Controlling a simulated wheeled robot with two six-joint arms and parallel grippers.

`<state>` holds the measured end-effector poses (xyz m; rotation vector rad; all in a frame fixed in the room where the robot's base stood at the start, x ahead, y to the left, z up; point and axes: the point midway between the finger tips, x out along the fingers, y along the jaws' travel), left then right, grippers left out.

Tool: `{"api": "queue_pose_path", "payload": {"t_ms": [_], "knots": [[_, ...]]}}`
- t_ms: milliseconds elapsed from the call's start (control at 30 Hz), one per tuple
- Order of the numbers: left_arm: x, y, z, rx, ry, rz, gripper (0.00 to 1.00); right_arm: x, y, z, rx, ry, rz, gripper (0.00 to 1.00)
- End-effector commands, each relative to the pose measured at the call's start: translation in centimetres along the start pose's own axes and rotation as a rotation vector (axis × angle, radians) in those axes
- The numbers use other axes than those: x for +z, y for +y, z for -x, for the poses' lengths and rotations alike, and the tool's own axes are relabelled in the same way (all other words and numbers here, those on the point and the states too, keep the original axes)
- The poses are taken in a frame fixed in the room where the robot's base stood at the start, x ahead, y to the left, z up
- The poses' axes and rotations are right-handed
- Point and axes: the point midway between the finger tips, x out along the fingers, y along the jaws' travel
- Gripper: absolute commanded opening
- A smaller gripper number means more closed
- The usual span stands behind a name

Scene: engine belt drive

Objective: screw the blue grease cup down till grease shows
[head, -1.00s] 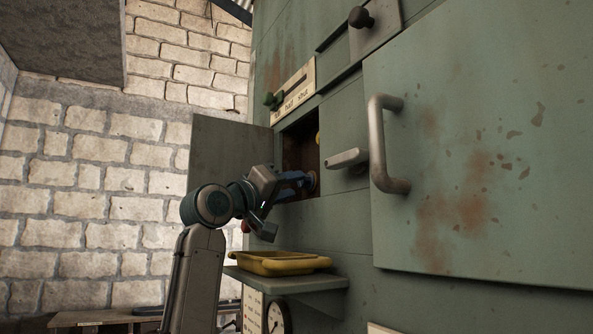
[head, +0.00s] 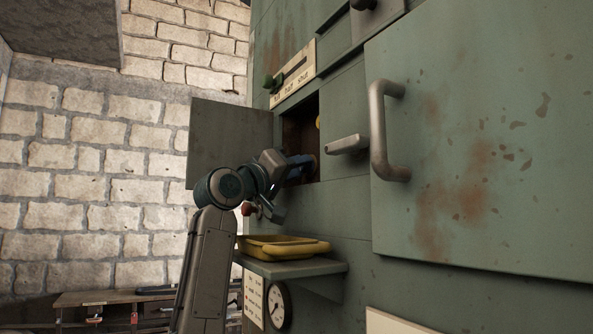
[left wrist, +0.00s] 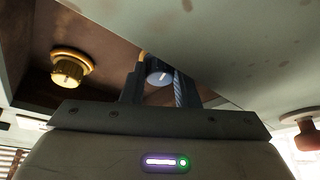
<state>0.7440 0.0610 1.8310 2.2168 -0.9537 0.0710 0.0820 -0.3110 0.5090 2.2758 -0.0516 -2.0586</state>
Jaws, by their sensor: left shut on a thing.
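My left gripper (head: 303,168) reaches into a square, dark opening in the green engine casing. The left wrist view shows its two blue-grey fingers (left wrist: 160,82) shut on the blue grease cup (left wrist: 158,71), one finger on each side. The cup's round end shows between them; its base and thread are hidden. No grease can be made out. In the head view the cup is hidden by the gripper and the opening's edge. A yellow ribbed cup (left wrist: 70,68) sits on the recess wall, left of the fingers; its edge shows in the head view (head: 318,122). My right gripper is out of view.
The opening's door (head: 230,148) stands open to the left. A yellow tray (head: 285,248) rests on a shelf below, near my forearm. A grey lever (head: 347,144) and a large bar handle (head: 388,130) stick out at right.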

Motion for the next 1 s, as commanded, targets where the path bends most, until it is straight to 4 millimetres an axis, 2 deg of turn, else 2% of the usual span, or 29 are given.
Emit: {"api": "queue_pose_path", "payload": {"t_ms": [100,400,867,900,933,1000], "knots": [[0.2,-0.4,0.1,0.04,0.003,-0.089,0.05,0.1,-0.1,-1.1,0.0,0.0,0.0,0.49],[0.0,-0.6,0.0,0.133,0.01,-0.303,0.05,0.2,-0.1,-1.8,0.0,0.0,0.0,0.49],[0.0,-0.5,0.0,0.156,0.013,-0.353,0.05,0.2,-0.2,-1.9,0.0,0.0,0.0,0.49],[0.0,-0.5,0.0,0.156,0.013,-0.353,0.33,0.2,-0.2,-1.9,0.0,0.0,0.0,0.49],[0.0,-0.5,0.0,0.156,0.013,-0.353,0.37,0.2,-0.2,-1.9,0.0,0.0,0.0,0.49],[0.0,-0.5,0.0,0.156,0.013,-0.352,0.37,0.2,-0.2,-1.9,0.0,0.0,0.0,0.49]]}}
